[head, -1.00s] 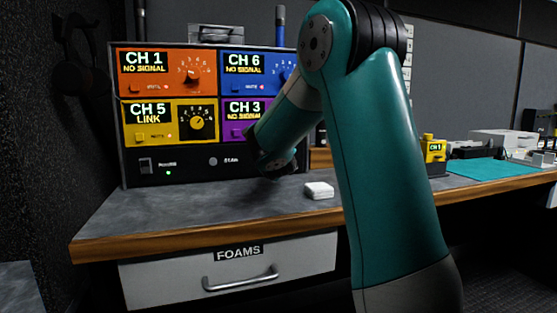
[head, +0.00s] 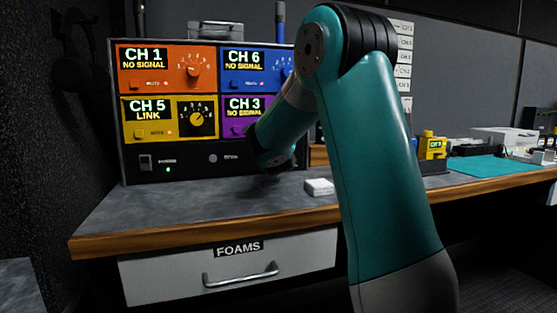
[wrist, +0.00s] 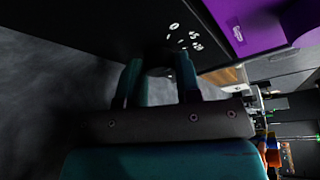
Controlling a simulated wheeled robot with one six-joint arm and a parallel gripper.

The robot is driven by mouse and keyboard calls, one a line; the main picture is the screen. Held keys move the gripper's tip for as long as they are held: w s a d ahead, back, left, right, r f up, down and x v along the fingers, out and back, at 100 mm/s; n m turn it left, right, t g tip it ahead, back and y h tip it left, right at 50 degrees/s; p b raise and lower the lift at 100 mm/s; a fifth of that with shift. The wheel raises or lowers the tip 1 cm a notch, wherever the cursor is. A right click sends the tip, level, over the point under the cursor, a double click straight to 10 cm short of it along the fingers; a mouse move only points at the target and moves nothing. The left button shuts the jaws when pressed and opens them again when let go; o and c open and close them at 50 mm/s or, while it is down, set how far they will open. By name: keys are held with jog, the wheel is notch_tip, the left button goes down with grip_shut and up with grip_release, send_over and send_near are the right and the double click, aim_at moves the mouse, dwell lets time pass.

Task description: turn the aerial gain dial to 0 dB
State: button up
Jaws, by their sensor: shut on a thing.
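The aerial gain dial (wrist: 160,66) shows in the wrist view as a dark knob on the rack's black lower panel (wrist: 110,30). Small white marks stand around its far and right side; they are too small and tilted to read surely, and I cannot tell where the dial points. My gripper (wrist: 158,80) is shut on the dial, one finger on each side of it. In the head view, my own arm covers the dial and the fingertips.
The rack's orange CH 1 (head: 166,69), blue CH 6 (head: 245,68), yellow CH 5 (head: 169,117) and purple CH 3 (head: 243,106) panels carry knobs close above. A white block (head: 319,187) lies on the desk (head: 190,205). The desk's front left is clear.

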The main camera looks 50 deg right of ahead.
jog(key=f+n+b, duration=0.1)
jog(key=b, duration=0.2)
jog(key=shift+h+b, duration=0.3)
jog(key=shift+n+b, duration=0.7)
jog(key=shift+b, duration=0.5)
jog(key=n+h+b, duration=0.1)
jog(key=b, duration=0.2)
jog(key=shift+r+n, duration=0.15)
jog(key=shift+n, duration=0.25)
jog(key=shift+r+t+b, duration=0.1)
jog(key=shift+t+b, duration=0.2)
jog(key=shift+b, duration=0.05)
jog(key=shift+r+n+h, duration=0.1)
jog(key=shift+n+h, duration=0.2)
jog(key=o, duration=0.9)
jog(key=shift+a, duration=0.1)
